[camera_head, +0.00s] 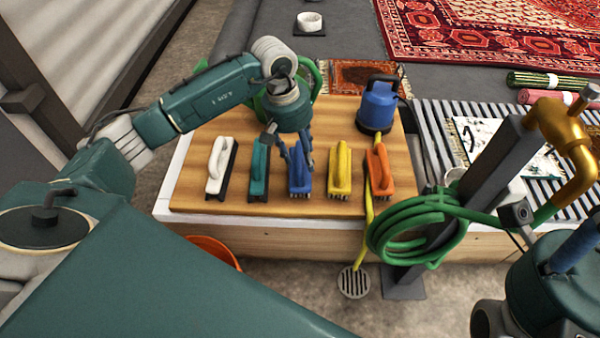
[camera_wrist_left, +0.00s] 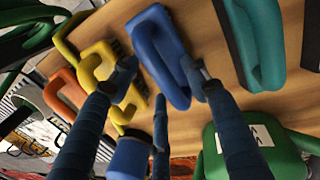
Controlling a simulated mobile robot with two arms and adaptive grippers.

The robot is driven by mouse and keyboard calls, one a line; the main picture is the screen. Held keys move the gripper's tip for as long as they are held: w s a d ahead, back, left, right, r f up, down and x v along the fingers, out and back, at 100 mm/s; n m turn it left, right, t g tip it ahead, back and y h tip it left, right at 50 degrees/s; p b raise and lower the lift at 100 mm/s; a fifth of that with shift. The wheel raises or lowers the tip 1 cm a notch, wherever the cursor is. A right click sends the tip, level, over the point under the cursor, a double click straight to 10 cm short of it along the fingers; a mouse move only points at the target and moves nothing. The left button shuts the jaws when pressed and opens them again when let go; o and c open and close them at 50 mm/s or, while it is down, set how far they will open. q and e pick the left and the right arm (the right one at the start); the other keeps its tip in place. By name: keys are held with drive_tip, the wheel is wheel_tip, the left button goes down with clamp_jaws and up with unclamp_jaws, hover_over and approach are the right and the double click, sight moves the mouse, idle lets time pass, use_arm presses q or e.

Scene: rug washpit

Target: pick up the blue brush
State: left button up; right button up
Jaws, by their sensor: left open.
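The blue brush (camera_head: 300,174) lies on a wooden board, in a row between a teal brush (camera_head: 259,172) and a yellow brush (camera_head: 339,171). In the left wrist view the blue brush (camera_wrist_left: 160,55) shows with its looped handle, close to the fingertips. My left gripper (camera_head: 290,160) is open above the blue brush, and its fingers (camera_wrist_left: 160,85) spread to either side of the handle's near end in the wrist view. I cannot tell whether they touch it. My right gripper is not in view.
A white brush (camera_head: 219,166) and an orange brush (camera_head: 379,170) end the row on the board (camera_head: 200,199). A blue pump (camera_head: 377,106) stands at the back right. A coiled green hose (camera_head: 420,228) hangs on a dark post (camera_head: 478,165) at the right.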

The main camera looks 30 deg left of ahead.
use_arm(q)
drive_tip(key=shift+d+f, duration=0.1)
drive_tip(key=shift+f, duration=0.45)
clamp_jaws()
drive_tip(key=shift+w+r, duration=0.1)
